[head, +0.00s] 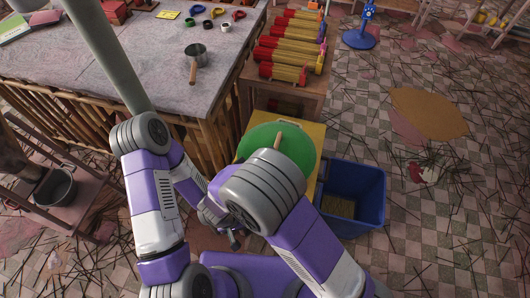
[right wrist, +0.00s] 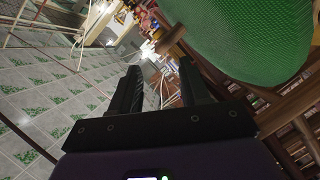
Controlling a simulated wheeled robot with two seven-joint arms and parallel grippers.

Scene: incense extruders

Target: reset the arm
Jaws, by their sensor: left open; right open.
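My left gripper (head: 234,238) is small and partly hidden behind my arms at the lower middle of the head view. It is open, and I see nothing in it. My left arm is folded, with its elbow in front of the grey worktable. My right arm is bent, and its elbow covers part of a green round mesh piece (head: 302,148). My right gripper (right wrist: 160,88) shows in the right wrist view, with its two dark fingers apart and nothing between them. The green mesh (right wrist: 250,40) is close by at the upper right there.
A blue bin (head: 365,190) stands at the right of the yellow stand (head: 316,130). A chair (head: 85,190) is at the left. The tiled floor at right is mostly open.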

